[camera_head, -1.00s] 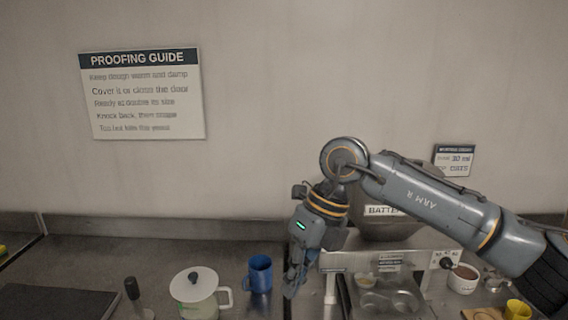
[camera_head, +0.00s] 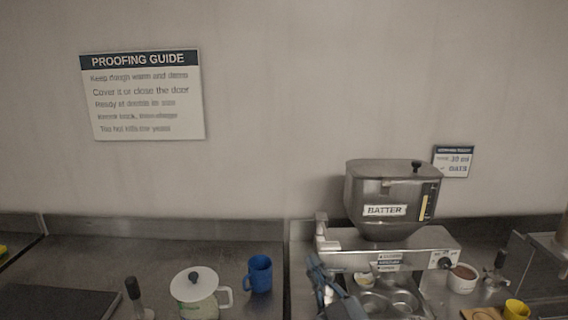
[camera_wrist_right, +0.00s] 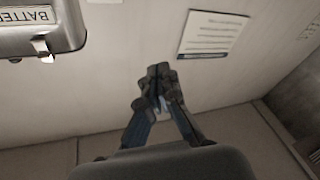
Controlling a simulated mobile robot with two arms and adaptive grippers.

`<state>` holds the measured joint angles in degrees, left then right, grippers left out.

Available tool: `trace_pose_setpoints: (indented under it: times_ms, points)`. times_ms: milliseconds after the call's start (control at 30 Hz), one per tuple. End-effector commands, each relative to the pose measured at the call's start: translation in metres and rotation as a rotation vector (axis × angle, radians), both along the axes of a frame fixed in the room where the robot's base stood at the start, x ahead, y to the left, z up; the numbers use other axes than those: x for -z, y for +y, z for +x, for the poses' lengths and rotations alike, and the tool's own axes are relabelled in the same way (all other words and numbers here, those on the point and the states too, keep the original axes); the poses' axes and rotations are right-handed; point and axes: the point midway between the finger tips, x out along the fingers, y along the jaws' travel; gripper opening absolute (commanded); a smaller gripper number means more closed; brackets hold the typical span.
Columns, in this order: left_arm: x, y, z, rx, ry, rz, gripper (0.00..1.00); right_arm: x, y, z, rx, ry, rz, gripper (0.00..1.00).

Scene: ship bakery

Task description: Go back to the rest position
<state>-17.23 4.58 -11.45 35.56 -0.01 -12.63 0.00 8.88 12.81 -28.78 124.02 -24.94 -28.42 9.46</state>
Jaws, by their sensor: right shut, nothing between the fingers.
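My right gripper (camera_head: 316,264) shows at the bottom of the head view, its fingers pointing up in front of the batter machine. Its wrist and arm are out of that frame. In the right wrist view the gripper (camera_wrist_right: 159,78) is shut, its fingertips together with nothing between them. My left gripper is in neither view.
A blue mug (camera_head: 260,274), a white-lidded jug (camera_head: 194,284), a brown-filled cup (camera_head: 462,279) and a yellow cup (camera_head: 516,309) stand nearby. A proofing sign (camera_head: 143,95) hangs on the wall.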

Motion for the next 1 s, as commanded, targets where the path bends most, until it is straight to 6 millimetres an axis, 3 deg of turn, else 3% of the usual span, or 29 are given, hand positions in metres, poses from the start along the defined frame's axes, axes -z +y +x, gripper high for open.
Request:
trace_pose_setpoints:
  times_ms: [33,133,200,300,400,600,833,867,1000]
  points:
    - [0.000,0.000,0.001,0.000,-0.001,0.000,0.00,0.035,-0.020,-0.006,0.057,0.131,0.026,0.00]
    - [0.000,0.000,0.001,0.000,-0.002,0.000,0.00,0.100,-0.055,-0.026,0.159,0.387,0.057,0.00]
    - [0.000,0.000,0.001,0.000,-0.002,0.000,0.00,0.144,-0.076,-0.049,0.218,0.560,0.068,0.00]
    - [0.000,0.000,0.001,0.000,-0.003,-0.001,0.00,0.197,-0.100,-0.092,0.285,0.794,0.076,0.00]
    - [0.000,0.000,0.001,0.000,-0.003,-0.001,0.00,0.235,-0.116,-0.135,0.330,0.981,0.075,0.00]
    - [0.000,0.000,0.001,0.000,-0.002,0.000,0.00,0.278,-0.134,-0.209,0.377,1.256,0.064,0.00]
    - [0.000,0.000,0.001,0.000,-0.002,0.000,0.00,0.301,-0.146,-0.283,0.405,1.502,0.046,0.00]
    - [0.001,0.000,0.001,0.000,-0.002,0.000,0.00,0.306,-0.146,-0.288,0.406,1.524,0.043,0.00]
    - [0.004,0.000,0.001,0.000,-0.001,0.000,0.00,0.348,-0.144,-0.274,0.406,1.528,0.037,0.00]
